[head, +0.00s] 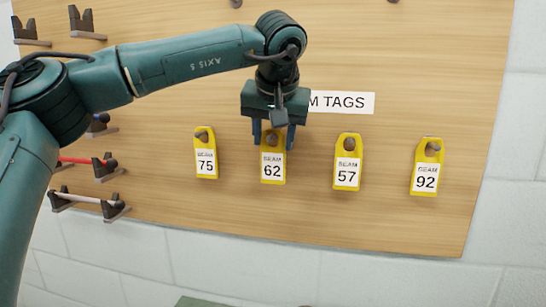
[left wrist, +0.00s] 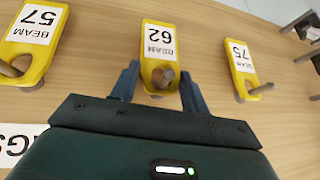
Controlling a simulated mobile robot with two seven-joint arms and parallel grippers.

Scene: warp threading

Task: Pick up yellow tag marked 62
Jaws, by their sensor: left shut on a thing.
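The yellow tag marked 62 (head: 272,170) hangs on a peg of the wooden board, under the sign, between the tags marked 75 and 57. In the left wrist view the same tag (left wrist: 158,52) appears upside down, with the peg through its hole. My left gripper (head: 273,140) is at the tag's top, its blue fingers on either side of it. In the left wrist view the fingers (left wrist: 158,90) flank the tag's hole end, shut on it. My right gripper does not show in either view.
Other yellow tags hang beside it: 75 (head: 205,155), 57 (head: 347,162) and 92 (head: 426,167). A white sign (head: 350,102) is above, partly hidden by my arm. Brackets with rods (head: 85,200) line the board's left side.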

